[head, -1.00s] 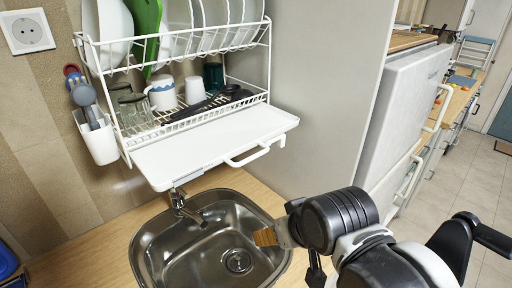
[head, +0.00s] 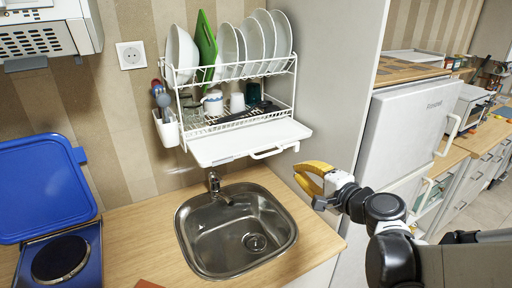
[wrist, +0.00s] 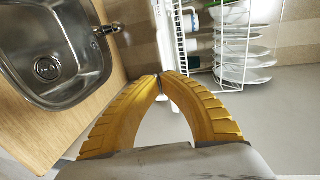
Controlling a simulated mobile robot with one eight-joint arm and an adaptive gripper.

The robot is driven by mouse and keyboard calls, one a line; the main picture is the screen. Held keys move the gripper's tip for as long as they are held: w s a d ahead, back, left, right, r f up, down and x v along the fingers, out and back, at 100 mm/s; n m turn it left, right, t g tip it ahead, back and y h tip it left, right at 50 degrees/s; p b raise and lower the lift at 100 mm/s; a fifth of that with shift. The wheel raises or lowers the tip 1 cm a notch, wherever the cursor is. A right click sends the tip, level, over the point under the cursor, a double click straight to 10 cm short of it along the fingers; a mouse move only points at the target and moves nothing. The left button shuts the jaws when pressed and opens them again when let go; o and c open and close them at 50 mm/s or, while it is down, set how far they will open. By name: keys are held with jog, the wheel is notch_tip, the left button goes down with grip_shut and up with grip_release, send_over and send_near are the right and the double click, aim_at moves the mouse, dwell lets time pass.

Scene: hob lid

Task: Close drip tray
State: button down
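The white drip tray (head: 240,143) sticks out from under the dish rack (head: 232,75), above the sink, with a loop handle (head: 266,154) on its front edge. In the wrist view the tray (wrist: 164,30) is seen nearly edge-on, just beyond the fingertips. My gripper (head: 300,181) has yellow fingers and is right of and below the tray handle in the head view. In the wrist view the fingertips of my gripper (wrist: 159,76) meet, with a gap between the bowed fingers behind them. I see nothing clearly held. Contact with the handle cannot be told.
A steel sink (head: 197,247) with a tap (head: 214,184) is set in the wooden counter below the tray. A grey panel (head: 335,75) stands right of the rack. A blue hob (head: 90,243) with its raised lid (head: 45,185) is at the left. Plates and cups fill the rack.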

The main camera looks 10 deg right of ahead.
aim_at(249, 136)
jog(key=b+x, duration=0.2)
jog(key=x, duration=1)
jog(key=r+x, duration=0.1)
jog(key=x, duration=0.8)
jog(key=r+b+x, duration=0.1)
jog(key=x, duration=0.4)
jog(key=shift+w+a+r, duration=0.15)
jog(key=shift+w+r, duration=0.15)
jog(key=shift+r, duration=0.1)
jog(key=shift+s, duration=0.1)
